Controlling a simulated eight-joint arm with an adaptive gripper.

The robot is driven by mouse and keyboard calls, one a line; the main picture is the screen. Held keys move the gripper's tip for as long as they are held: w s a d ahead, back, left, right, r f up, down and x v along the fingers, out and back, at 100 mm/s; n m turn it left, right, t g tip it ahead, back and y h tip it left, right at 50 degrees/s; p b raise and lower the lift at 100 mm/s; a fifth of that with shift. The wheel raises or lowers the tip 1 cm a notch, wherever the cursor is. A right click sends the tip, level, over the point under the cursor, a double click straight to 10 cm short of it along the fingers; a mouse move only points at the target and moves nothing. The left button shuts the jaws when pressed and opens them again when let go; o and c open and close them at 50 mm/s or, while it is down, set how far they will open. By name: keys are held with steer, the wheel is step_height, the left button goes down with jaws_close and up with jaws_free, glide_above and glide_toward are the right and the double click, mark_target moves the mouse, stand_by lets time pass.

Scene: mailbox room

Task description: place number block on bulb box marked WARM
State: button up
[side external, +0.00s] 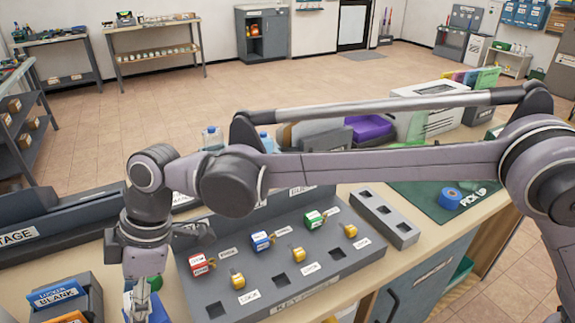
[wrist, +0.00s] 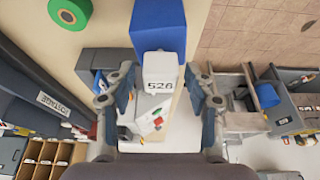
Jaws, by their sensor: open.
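A white block numbered 526 (wrist: 158,70) is between the spread fingers of my gripper (wrist: 162,90) in the wrist view, with a visible gap at each side. A blue box-shaped thing (wrist: 160,25) is right by the block's upper end; I cannot tell whether the block rests on it. In the side view my gripper (side external: 143,300) points down at the lower left, over a partly hidden blue thing (side external: 158,311). No bulb box with a readable WARM label shows in either view.
A grey panel (side external: 280,285) with coloured tags and yellow-brown pieces lies right of my gripper. A bin labelled BLANK (side external: 62,296) stands to its left. A green roll (wrist: 70,12) shows at the wrist view's upper left. A slotted grey block (side external: 385,217) is further right.

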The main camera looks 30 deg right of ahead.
steer(key=v, duration=1.1)
steer(key=w+d+r+m+t, duration=0.1)
steer(key=w+d+m, duration=0.1)
steer(key=d, duration=0.5)
steer(key=w+d+r+m+t, duration=0.1)
steer(key=w+d+r+m, duration=0.1)
steer(key=d, duration=0.5)
steer(key=s+d+f+m+t+h, duration=0.1)
steer(key=s+d+f+m, duration=0.15)
steer(key=d, duration=0.55)
steer(key=s+d+f+m+t+h, duration=0.1)
steer(key=d+m, duration=0.2)
steer(key=d, duration=0.5)
steer(key=s+d+f+m+t, duration=0.1)
steer(key=d+m+t, duration=0.15)
steer(key=d, duration=0.55)
steer(key=s+d+f+m+h, duration=0.2)
steer(key=s+d+f+m, duration=0.4)
steer(key=d, duration=0.4)
step_height(320, 180, down, 2)
steer(key=shift+s+d+t+h, duration=0.3)
steer(key=shift+s+d+t, duration=0.1)
steer(key=shift+s, duration=0.5)
steer(key=shift+o, duration=0.3)
